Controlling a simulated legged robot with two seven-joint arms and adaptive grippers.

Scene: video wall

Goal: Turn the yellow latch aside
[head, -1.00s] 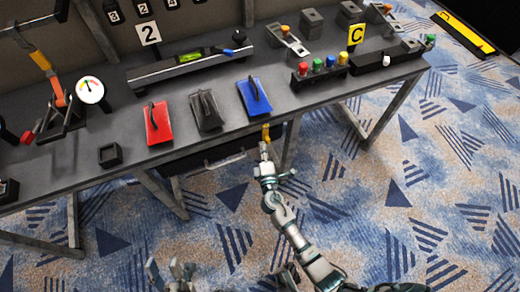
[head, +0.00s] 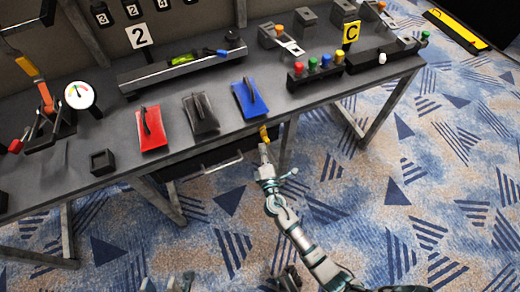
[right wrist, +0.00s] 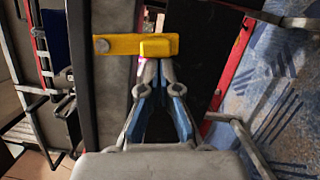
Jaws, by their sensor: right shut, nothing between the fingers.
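The yellow latch (head: 263,134) hangs at the front edge of the workbench, below the blue-plated block. In the right wrist view the latch (right wrist: 120,46) lies level, with a round pivot at its left end and a raised block at its right end. It reaches from a grey bar across a dark panel. My right gripper (head: 264,149) is shut and empty. Its fingertips (right wrist: 153,66) are together just below the raised block; I cannot tell whether they touch it. My left gripper (head: 166,284) is mostly cut off by the bottom edge of the head view.
A black drawer (head: 195,161) with a metal handle (head: 222,165) sits under the workbench (head: 100,143). Red (head: 150,130), black (head: 201,114) and blue (head: 250,98) handled plates stand on top near the edge. Bench legs stand close by. Open carpet lies in front.

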